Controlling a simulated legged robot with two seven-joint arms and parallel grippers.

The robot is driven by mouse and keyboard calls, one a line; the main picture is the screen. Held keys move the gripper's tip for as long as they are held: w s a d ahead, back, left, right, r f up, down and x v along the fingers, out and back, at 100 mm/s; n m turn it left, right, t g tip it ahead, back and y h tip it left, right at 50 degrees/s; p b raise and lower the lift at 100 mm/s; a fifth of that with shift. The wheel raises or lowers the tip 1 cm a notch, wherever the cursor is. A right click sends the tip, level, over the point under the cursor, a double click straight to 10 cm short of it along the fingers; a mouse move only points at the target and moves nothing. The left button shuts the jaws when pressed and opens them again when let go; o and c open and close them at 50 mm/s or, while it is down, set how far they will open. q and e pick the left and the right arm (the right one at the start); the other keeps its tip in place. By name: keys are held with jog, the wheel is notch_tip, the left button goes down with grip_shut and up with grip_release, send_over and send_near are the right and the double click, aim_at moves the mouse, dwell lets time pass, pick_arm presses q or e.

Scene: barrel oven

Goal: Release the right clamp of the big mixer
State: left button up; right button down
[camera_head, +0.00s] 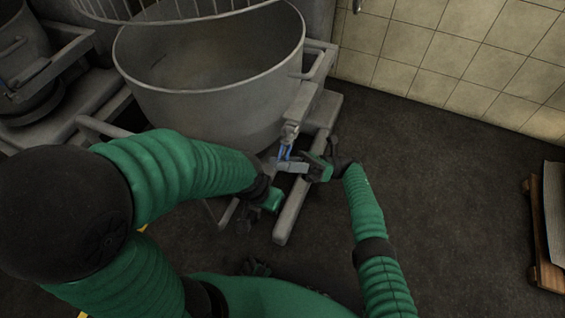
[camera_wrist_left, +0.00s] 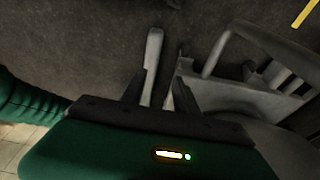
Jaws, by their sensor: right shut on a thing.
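The big mixer's grey bowl (camera_head: 205,85) stands on its grey frame in the head view. The right clamp (camera_head: 290,132) is at the bowl's lower right, with blue parts below it. My right gripper (camera_head: 291,166) reaches in from the right, level with the clamp's lower end. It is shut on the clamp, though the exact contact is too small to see. My left gripper (camera_wrist_left: 163,68) shows two dark fingers apart and empty in the left wrist view. In the head view it is below and left of the clamp, partly hidden by its own wrist.
A grey frame leg (camera_head: 292,208) runs along the floor below the clamp, close to both grippers. Another machine (camera_head: 25,75) stands at far left. A wooden pallet (camera_head: 535,235) lies at the right edge. The dark floor between is clear.

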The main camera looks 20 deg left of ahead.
pick_arm(q)
jog(key=shift+f, duration=0.15)
pick_arm(e)
jog(key=shift+w+a+f, duration=0.1)
dwell(0.3)
pick_arm(q)
jog(key=shift+w+a, duration=0.1)
pick_arm(e)
jog(key=c, duration=1.3)
grip_release()
pick_arm(q)
jog(key=shift+f, duration=0.1)
pick_arm(e)
jog(key=shift+o, duration=0.2)
jog(key=shift+f, duration=0.1)
